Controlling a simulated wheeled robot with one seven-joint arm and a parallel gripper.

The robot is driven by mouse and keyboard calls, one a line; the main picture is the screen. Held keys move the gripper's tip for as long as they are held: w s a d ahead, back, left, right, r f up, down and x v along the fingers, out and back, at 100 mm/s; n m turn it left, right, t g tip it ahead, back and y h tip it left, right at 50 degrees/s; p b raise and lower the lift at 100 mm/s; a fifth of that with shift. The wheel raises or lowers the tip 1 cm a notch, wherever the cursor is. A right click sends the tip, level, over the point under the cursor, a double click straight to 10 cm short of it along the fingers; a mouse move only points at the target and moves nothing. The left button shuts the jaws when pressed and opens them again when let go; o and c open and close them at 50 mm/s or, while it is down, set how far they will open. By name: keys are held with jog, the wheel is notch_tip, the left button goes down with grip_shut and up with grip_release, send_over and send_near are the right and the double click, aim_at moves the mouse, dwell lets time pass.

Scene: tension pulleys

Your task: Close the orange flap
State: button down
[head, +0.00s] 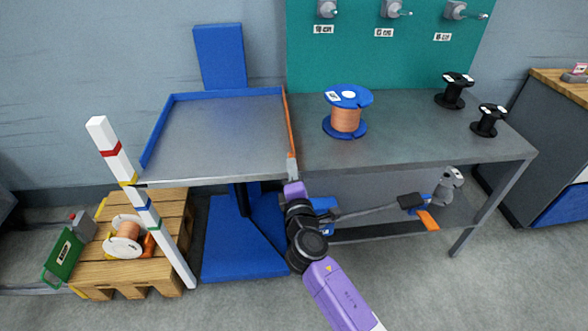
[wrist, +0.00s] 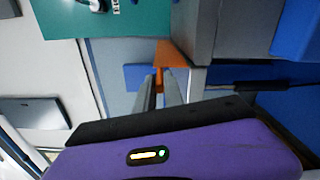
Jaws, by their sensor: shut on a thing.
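The orange flap (head: 289,130) is a thin strip along the right side of the blue-rimmed metal tray (head: 215,130), beside the grey workbench. It looks raised on edge, but its exact tilt is hard to tell. My gripper (head: 291,164) is at the flap's near end, at the front corner between tray and workbench. In the wrist view the flap (wrist: 173,53) lies straight ahead, and a narrow orange part of it sits between the fingertips of my gripper (wrist: 160,84). My gripper is shut on the flap, and the fingers hide the part they hold.
A copper wire spool (head: 345,115) and two black spools (head: 453,91) stand on the workbench (head: 410,140). A striped post (head: 145,205) leans by the tray's left front corner. A wooden pallet (head: 170,235) with a white spool is below left. Open floor lies in front.

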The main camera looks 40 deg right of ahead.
jog(key=shift+a, duration=0.1)
jog(key=c, duration=1.5)
grip_release()
jog(key=shift+o, duration=0.2)
jog(key=v, duration=0.7)
jog(key=shift+s+a, duration=0.2)
jog(key=shift+s, duration=0.1)
